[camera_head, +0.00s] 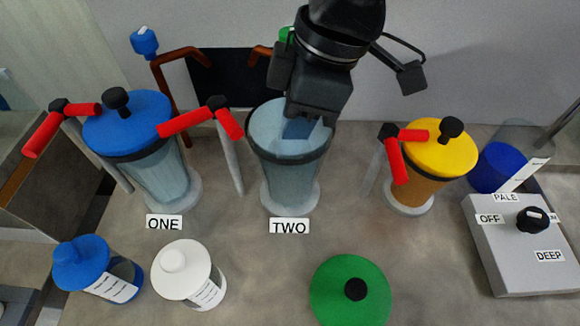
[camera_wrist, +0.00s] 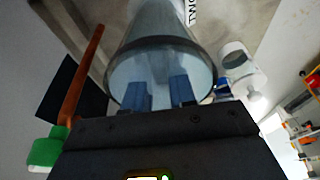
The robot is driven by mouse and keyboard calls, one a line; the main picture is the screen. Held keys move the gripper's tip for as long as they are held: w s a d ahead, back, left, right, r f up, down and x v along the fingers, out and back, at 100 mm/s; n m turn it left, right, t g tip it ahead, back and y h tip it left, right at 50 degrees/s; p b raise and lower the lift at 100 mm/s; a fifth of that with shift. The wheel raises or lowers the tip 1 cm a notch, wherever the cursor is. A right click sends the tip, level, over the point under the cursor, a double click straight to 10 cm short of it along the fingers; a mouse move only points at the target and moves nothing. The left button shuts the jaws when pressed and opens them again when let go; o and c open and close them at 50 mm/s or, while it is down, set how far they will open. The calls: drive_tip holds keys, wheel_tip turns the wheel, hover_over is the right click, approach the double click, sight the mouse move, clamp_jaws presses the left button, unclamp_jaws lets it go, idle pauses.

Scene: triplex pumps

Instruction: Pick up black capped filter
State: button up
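I cannot make out a black capped filter in either view. My gripper (camera_head: 300,128) points down at the open mouth of the clear housing labelled TWO (camera_head: 288,180). Its blue fingertips (camera_wrist: 159,93) stand apart at or just inside the rim, and nothing shows between them in the wrist view. The housing also shows in the wrist view (camera_wrist: 165,45), its inside pale and hazy. The gripper body hides part of the mouth in the head view.
Housing ONE (camera_head: 160,180) wears a blue lid (camera_head: 128,125); another wears a yellow lid (camera_head: 438,148). Red-handled clamps (camera_head: 200,120) flank the housings. A green lid (camera_head: 350,295), blue bottle (camera_head: 85,265) and white bottle (camera_head: 188,275) stand in front. A control box (camera_head: 520,240) is at right.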

clamp_jaws()
drive_tip(key=shift+r, duration=0.1)
idle(0.4)
wheel_tip(320, 180, up, 20)
drive_tip(key=p, duration=0.4)
idle(0.6)
